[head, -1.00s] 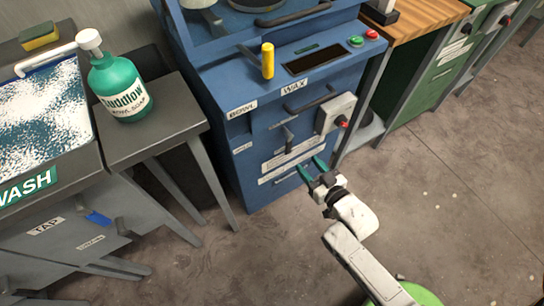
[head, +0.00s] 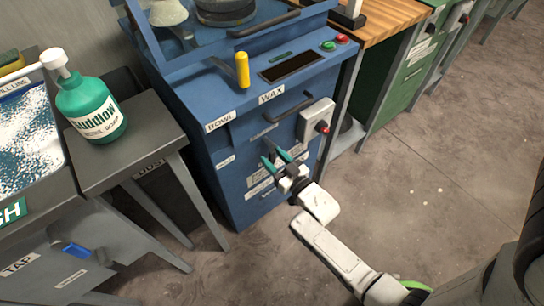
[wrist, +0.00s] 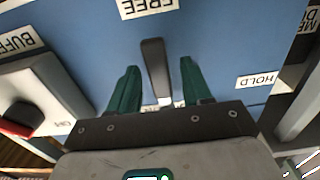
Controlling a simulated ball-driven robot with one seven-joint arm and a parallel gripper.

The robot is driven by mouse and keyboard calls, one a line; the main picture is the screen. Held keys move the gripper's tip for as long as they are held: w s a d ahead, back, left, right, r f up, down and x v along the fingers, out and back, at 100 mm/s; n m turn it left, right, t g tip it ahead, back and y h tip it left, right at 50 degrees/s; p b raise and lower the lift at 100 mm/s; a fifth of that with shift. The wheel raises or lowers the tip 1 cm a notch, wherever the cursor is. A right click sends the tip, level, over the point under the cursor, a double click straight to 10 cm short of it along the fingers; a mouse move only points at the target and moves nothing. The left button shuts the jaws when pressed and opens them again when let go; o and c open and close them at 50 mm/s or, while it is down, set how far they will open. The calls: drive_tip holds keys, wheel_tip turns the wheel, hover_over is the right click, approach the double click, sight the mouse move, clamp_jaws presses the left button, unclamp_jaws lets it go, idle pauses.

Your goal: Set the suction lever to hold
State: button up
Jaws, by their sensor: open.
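The suction lever (wrist: 155,68) is a dark grey bar with a pale base on the blue front of the cabinet (head: 243,205). In the wrist view it points toward the FREE label (wrist: 148,6). The HOLD label (wrist: 256,80) is to its right in that view. My gripper (wrist: 159,70) is open, with one green finger on each side of the lever and a visible gap on both sides.
A grey box with a red knob (head: 315,123) sits right of my gripper; it also shows in the wrist view (wrist: 38,95). A drawer handle (head: 285,107) is above. A side table (head: 140,150) with a green soap bottle (head: 92,105) stands left. The floor at right is clear.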

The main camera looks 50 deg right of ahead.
drive_tip(key=shift+w+d, duration=0.15)
drive_tip(key=shift+w, duration=0.4)
clamp_jaws()
